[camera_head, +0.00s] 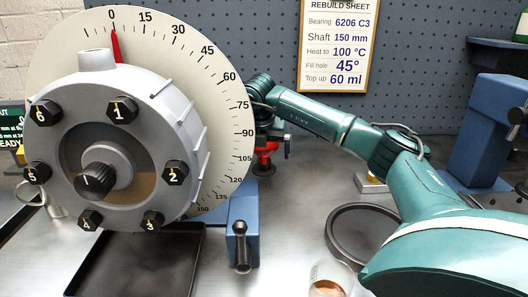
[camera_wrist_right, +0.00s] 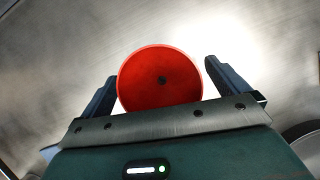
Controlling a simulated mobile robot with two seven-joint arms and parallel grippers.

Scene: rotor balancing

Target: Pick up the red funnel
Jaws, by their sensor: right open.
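The fingers are apart, with a visible gap on each side of the funnel. In the head view the funnel (camera_head: 265,160) is a small red shape just below my right gripper (camera_head: 270,138), to the right of the dial. The dial and the gripper hide part of it. My left gripper is not in view.
The large white dial (camera_head: 220,90) and grey rotor (camera_head: 150,100) with numbered bolts stand at left. A blue vise-like block (camera_head: 243,215) stands in front of the funnel. A dark round tray (camera_head: 370,235) and a glass beaker (camera_head: 328,280) are at lower right. A black tray (camera_head: 140,265) lies below the rotor.

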